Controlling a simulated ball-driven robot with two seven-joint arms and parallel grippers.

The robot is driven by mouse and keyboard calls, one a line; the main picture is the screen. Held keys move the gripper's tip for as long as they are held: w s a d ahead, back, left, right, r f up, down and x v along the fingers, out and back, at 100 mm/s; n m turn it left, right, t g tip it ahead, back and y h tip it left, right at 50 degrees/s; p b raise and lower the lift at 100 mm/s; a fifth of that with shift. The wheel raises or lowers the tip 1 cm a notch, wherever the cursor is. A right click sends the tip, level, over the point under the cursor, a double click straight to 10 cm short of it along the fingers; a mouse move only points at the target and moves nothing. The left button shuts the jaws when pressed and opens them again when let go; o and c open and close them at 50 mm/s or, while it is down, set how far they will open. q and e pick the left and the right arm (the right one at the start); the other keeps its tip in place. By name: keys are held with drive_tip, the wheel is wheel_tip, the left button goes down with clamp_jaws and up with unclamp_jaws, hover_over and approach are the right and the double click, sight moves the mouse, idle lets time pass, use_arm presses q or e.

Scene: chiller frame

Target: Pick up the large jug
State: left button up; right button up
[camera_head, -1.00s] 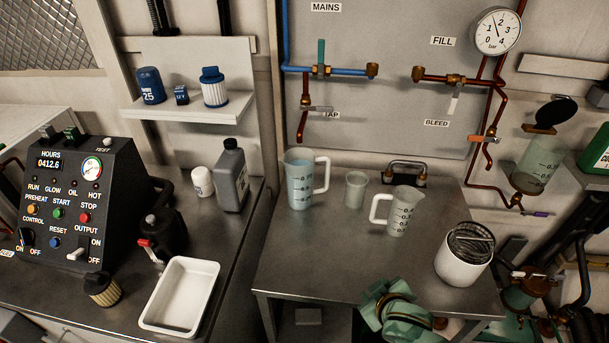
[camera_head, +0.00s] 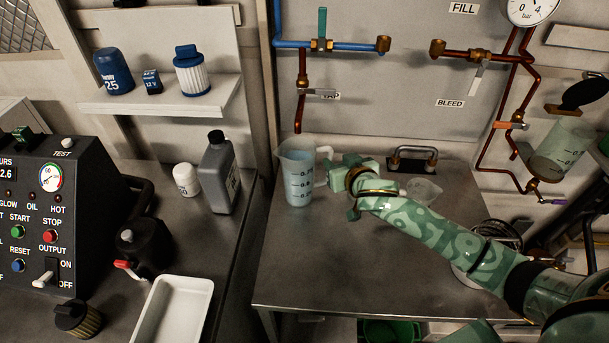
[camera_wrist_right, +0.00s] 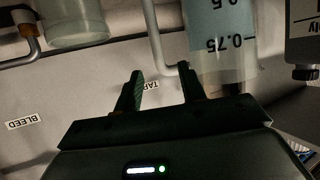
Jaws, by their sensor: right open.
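The large jug (camera_head: 296,185), clear with a measuring scale and bluish liquid, stands upright at the back left of the right-hand metal bench. Its handle faces right, toward my right gripper (camera_head: 336,166). My right gripper is open, with its fingers at the handle. In the right wrist view the large jug (camera_wrist_right: 222,50) appears upside down, and its handle (camera_wrist_right: 152,32) lies in line with the gap between my right fingertips (camera_wrist_right: 160,80). I cannot tell whether the fingers touch it. My left gripper is not in view.
A smaller jug (camera_head: 424,188) stands behind my right arm, partly hidden. A white container (camera_head: 466,272) is mostly covered by the arm. A grey bottle (camera_head: 217,180) and a white tray (camera_head: 172,312) are on the left bench. The bench front (camera_head: 320,265) is clear.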

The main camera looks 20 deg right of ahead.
sight(331, 156)
drive_tip(key=shift+w+f, duration=0.35)
drive_tip(key=shift+w, duration=0.5)
drive_tip(key=shift+w+d+f+b, duration=0.1)
drive_tip(key=shift+w+f+b, duration=0.1)
drive_tip(key=shift+w+b, duration=0.1)
drive_tip(key=b+x, duration=0.1)
drive_tip(key=x, duration=0.3)
drive_tip(key=shift+w+f+b, duration=0.15)
drive_tip(key=shift+f+b, duration=0.1)
drive_tip(key=shift+b, duration=0.05)
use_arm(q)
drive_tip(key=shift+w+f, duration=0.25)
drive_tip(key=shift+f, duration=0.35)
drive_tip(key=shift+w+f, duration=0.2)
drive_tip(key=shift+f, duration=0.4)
use_arm(e)
drive_tip(key=shift+r, duration=0.1)
drive_tip(key=shift+c, duration=1.2)
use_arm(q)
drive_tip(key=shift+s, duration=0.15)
use_arm(e)
clamp_jaws()
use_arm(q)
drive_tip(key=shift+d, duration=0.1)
